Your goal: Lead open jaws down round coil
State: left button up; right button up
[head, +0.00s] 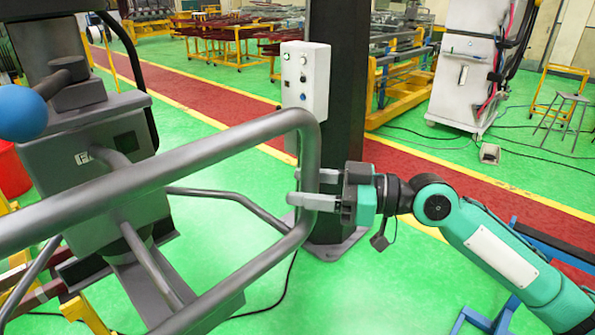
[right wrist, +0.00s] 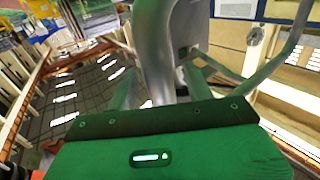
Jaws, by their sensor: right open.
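The coil (head: 228,157) is a thick grey tube bent into a long loop, reaching from the left to a rounded right end. My right gripper (head: 305,188) is open at that end, its fingers pointing left. One finger passes in front of the tube and the other shows partly behind it. In the right wrist view the coil (right wrist: 155,45) runs between the two fingers of my right gripper (right wrist: 158,92). I cannot tell whether either finger touches it. My left gripper is not in view.
A grey machine (head: 95,160) with a blue ball knob (head: 21,112) stands at the left, behind the tube. A dark column (head: 340,80) with a white control box (head: 304,80) stands behind the coil's end.

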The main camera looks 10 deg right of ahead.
jog(key=shift+x, duration=0.9)
grip_shut()
dwell(0.8)
dwell(0.3)
dwell(1.7)
